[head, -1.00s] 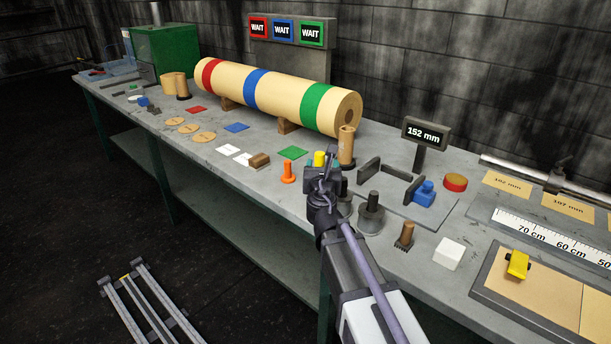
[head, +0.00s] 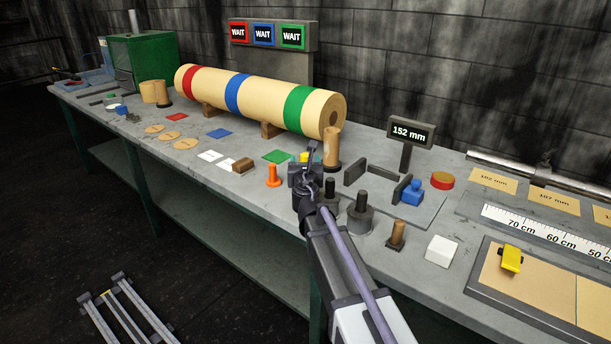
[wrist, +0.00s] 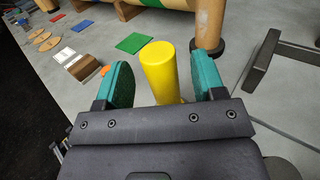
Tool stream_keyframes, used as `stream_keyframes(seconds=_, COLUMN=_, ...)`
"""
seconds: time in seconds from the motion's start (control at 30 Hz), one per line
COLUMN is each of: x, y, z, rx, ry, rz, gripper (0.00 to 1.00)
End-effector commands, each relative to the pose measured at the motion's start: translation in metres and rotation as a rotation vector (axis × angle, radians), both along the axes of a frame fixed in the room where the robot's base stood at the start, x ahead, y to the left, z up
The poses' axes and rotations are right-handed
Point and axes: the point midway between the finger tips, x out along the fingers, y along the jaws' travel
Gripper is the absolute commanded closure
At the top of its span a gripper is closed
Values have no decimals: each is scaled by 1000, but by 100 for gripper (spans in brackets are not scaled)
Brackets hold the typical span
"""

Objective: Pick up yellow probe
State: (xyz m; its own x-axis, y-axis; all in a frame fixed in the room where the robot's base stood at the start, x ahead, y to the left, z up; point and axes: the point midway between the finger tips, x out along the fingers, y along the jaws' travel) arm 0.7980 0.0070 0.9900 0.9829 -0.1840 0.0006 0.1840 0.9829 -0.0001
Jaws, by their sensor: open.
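The yellow probe (wrist: 161,68) is an upright cylinder in the wrist view, standing between the two green-padded fingers of my gripper (wrist: 163,82). The probe's base is partly hidden by the gripper body. In the head view, only the top of the yellow probe (head: 304,157) shows behind my gripper (head: 306,165).
An orange probe (head: 273,176) stands to the left. A brown cylinder (head: 332,150) stands just behind. Grey weights with dark stems (head: 359,215) are close on the right. The large striped roll (head: 262,95) lies behind. A green square (head: 278,156) lies flat nearby.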

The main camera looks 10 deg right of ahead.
Motion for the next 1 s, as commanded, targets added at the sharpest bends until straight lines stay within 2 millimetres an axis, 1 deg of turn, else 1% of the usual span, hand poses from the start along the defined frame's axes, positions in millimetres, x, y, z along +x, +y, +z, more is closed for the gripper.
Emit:
stream_keyframes(seconds=0.03, x=14, y=-3, z=-1, rx=0, ry=0, rz=-1, gripper=37)
stream_keyframes(seconds=0.13, x=31, y=-6, z=-1, rx=0, ry=0, rz=0, gripper=37)
stream_keyframes(seconds=0.2, x=35, y=-7, z=-1, rx=0, ry=0, rz=0, gripper=37)
stream_keyframes(seconds=0.37, x=33, y=-7, z=-1, rx=0, ry=0, rz=0, gripper=37)
stream_keyframes(seconds=0.93, x=33, y=-7, z=-1, rx=0, ry=0, rz=0, gripper=91)
stream_keyframes(seconds=1.0, x=33, y=-7, z=-1, rx=0, ry=0, rz=0, gripper=91)
